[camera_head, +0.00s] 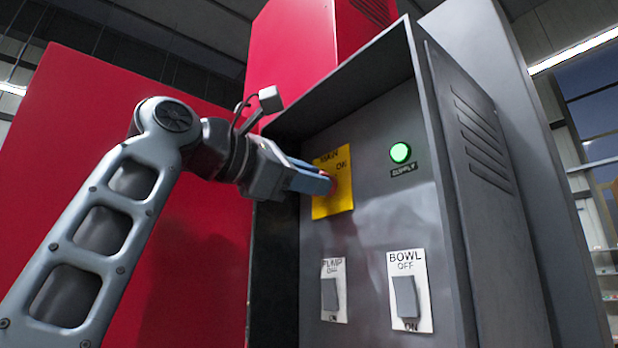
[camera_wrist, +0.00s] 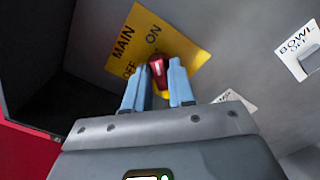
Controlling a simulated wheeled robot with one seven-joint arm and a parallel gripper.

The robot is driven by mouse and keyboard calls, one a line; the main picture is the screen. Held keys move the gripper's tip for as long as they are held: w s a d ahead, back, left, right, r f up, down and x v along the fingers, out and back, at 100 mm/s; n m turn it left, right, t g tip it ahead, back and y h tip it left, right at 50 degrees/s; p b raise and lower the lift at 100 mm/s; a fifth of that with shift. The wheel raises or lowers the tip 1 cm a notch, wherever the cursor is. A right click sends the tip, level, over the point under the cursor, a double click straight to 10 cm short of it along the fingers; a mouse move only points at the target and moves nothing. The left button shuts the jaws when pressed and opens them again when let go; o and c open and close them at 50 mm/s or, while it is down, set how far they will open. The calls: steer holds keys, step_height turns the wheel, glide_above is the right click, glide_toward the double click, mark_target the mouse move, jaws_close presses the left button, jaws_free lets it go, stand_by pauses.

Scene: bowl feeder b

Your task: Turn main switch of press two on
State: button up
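The main switch has a yellow plate (camera_head: 345,192) marked MAIN and ON, high on the left of the grey panel. In the wrist view the plate (camera_wrist: 183,45) also shows OFF, and the switch's red knob (camera_wrist: 157,72) stands in front of it. My gripper (camera_head: 328,183) reaches the plate from the left. In the wrist view the blue fingers of my gripper (camera_wrist: 157,68) are close together on both sides of the knob and seem to touch it. The knob's handle points roughly toward the ON mark. In the head view the fingers hide most of the knob.
A lit green lamp (camera_head: 400,152) labelled SUPPLY is right of the plate. Below are the PUMP switch (camera_head: 330,294) and BOWL switch (camera_head: 405,297), with OFF above and ON below. The panel is recessed in a grey cabinet (camera_head: 480,200) with projecting side walls and top.

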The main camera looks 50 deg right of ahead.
steer(key=shift+o, duration=1.4)
steer(key=w+a, duration=0.1)
steer(key=a, duration=0.6)
steer(key=shift+w+a, duration=0.3)
